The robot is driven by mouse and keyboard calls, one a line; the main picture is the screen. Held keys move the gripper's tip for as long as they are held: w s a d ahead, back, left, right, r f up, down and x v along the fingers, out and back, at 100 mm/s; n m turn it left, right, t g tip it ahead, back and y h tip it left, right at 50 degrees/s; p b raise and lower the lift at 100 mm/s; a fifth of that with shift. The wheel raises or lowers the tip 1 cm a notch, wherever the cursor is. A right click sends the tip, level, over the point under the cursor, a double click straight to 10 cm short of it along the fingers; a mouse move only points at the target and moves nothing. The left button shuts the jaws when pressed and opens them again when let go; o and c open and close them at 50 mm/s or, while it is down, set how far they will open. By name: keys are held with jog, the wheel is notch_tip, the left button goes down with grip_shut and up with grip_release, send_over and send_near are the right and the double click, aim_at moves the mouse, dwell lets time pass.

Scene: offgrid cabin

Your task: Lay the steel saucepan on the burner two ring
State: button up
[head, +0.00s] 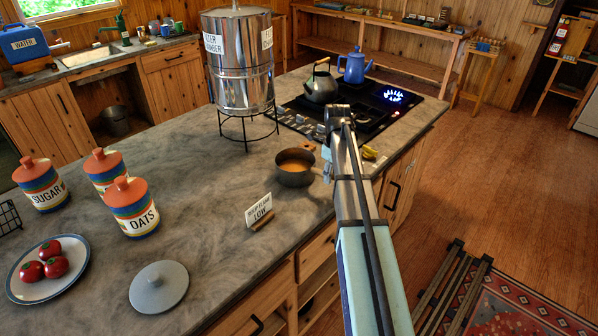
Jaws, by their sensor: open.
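The steel saucepan (295,174) stands upright on the counter in front of the black stove top (300,122), with brown contents inside. Its handle appears to point right, towards my arm, partly hidden. My gripper (339,112) is open and appears empty, above the near part of the stove top, up and right of the saucepan and apart from it. One ring (393,96) at the stove's right burns with a blue flame. I cannot read which ring is burner two. My arm hides part of the stove's front.
A grey-green kettle (321,86) and a blue pot (355,67) stand on the stove. A steel water tank (240,70) on a black stand rises left of it. A small sign (258,209), canisters (131,207), grey lid (159,287) and tomato plate (20,283) occupy the counter.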

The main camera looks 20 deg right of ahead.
grip_shut()
jog(key=shift+r+p, duration=0.75)
jog(key=shift+r, duration=0.25)
dwell(0.5)
jog(key=shift+r+p, duration=1.05)
jog(key=shift+r, duration=0.55)
jog(key=shift+w, duration=0.1)
